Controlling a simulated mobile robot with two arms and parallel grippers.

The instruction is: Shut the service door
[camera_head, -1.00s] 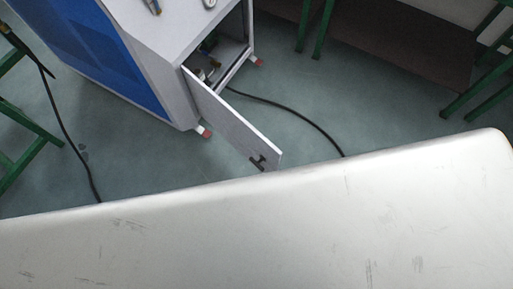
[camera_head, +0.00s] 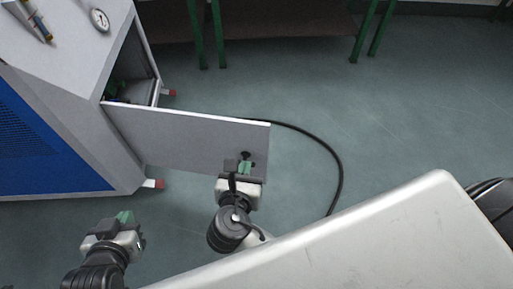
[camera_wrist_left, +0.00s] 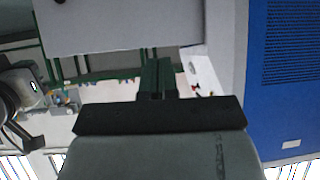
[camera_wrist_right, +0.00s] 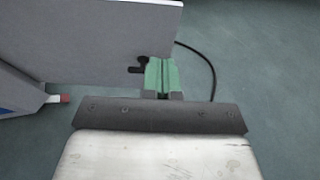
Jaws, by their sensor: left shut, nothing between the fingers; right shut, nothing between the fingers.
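The service door (camera_head: 180,138) is a flat grey panel that stands wide open, hinged at the cabinet's front corner. Its dark handle (camera_head: 248,154) is near the free edge. My right gripper (camera_head: 244,167) is shut and empty, right by the handle. In the right wrist view the green fingertips (camera_wrist_right: 161,74) are just right of the handle (camera_wrist_right: 137,69), against the door (camera_wrist_right: 80,40); I cannot tell if they touch. My left gripper (camera_head: 125,217) is shut and empty, in front of the cabinet's lower corner and apart from the door. The door also shows in the left wrist view (camera_wrist_left: 130,25).
The grey and blue cabinet (camera_head: 60,150) stands on red-tipped feet, with a gauge (camera_head: 100,19) on top. Its opening (camera_head: 130,72) shows parts inside. A black cable (camera_head: 338,165) curves over the floor right of the door. Green table legs (camera_head: 205,35) stand behind.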

